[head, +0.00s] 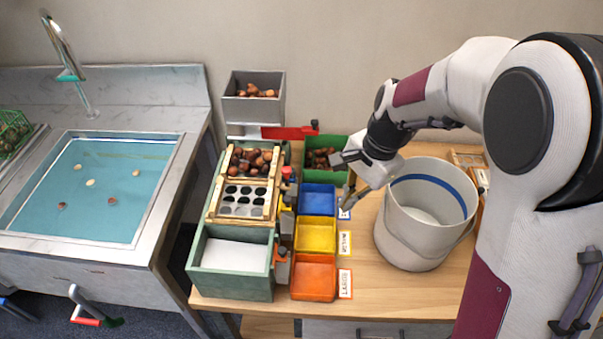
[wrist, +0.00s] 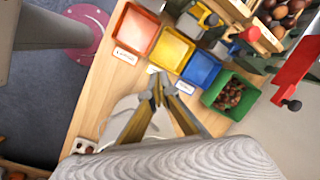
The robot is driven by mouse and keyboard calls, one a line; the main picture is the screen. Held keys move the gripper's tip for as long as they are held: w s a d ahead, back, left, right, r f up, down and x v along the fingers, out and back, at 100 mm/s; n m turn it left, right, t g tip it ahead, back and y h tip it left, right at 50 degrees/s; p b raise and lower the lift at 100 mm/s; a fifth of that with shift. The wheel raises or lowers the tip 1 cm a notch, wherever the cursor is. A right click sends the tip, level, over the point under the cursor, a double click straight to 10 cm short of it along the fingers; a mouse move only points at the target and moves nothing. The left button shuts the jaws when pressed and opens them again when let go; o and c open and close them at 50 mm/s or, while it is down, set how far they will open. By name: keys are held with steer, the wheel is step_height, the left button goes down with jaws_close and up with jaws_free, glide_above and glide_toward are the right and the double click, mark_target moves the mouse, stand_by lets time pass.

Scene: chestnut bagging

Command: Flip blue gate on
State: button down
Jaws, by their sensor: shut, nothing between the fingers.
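The sorting box (head: 235,281) is green and stands on the wooden table, with gate fittings along its right side. A small red-knobbed gate fitting (head: 287,174) sits beside the blue bin (head: 318,198); its red knob also shows in the wrist view (wrist: 250,34). The blue gate itself is too small to make out clearly, and I cannot tell its setting. My gripper (head: 351,200) is shut and empty, above the table to the right of the blue bin. In the wrist view my gripper (wrist: 163,82) points toward the yellow bin (wrist: 171,48) and the blue bin (wrist: 202,69).
An orange bin (head: 313,278) and a green bin with chestnuts (head: 336,148) flank the coloured row. A red lever (head: 289,132) juts out below the grey hopper (head: 253,108). A white bucket (head: 416,240) stands close right of my gripper. The sink (head: 95,187) is at left.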

mark_target(290, 179)
steer(key=w+a+f+m+t+y, duration=0.1)
steer(key=w+a+m, duration=0.4)
steer(key=w+m, duration=0.6)
steer(key=shift+w+f+m+t, duration=0.35)
steer(key=shift+f+m, duration=0.3)
steer(key=shift+m, duration=0.75)
steer(key=x, duration=1)
steer(key=shift+w+a+r, duration=0.35)
steer(key=shift+a+r, duration=0.35)
steer(key=shift+a, duration=0.05)
steer(key=shift+w+a+r, duration=0.35)
steer(key=shift+a+r, duration=0.35)
steer(key=shift+a, duration=0.05)
